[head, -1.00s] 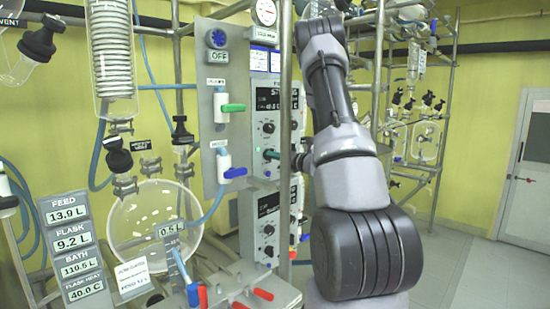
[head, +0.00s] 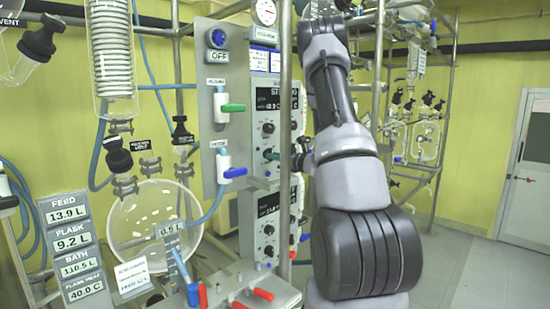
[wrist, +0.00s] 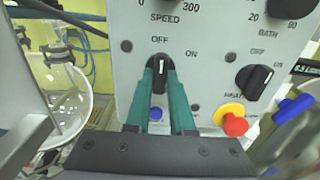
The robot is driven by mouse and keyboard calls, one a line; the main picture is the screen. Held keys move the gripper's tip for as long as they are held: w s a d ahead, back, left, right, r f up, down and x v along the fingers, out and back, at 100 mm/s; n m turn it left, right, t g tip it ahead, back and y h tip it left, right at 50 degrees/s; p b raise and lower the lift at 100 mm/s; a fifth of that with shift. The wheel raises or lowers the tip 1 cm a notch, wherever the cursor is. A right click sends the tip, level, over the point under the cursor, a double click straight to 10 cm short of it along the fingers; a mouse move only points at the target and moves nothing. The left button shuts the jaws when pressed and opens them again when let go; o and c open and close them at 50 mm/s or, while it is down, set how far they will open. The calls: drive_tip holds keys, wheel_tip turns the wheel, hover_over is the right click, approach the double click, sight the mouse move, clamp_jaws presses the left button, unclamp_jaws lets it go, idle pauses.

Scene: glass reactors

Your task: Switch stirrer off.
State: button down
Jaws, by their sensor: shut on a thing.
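The control panel with the stirrer controls (wrist: 225,85) faces me in the wrist view. Its black switch knob (wrist: 157,85) sits below the SPEED dial, with OFF printed above it and ON to its upper right. The knob's white mark points about straight up, toward OFF. My gripper (wrist: 159,72) is shut on this knob, with one teal finger on each side. In the head view, my gripper (head: 271,155) reaches the panel (head: 268,118) from the right, and the knob is hidden by the fingers.
A vertical metal pole (head: 286,90) stands beside the panel. A glass vessel (head: 150,215) is on the left.

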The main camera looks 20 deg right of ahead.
drive_tip(key=shift+f, duration=0.1)
idle(0.3)
drive_tip(key=c, duration=0.8)
unclamp_jaws()
drive_tip(key=v, duration=1.1)
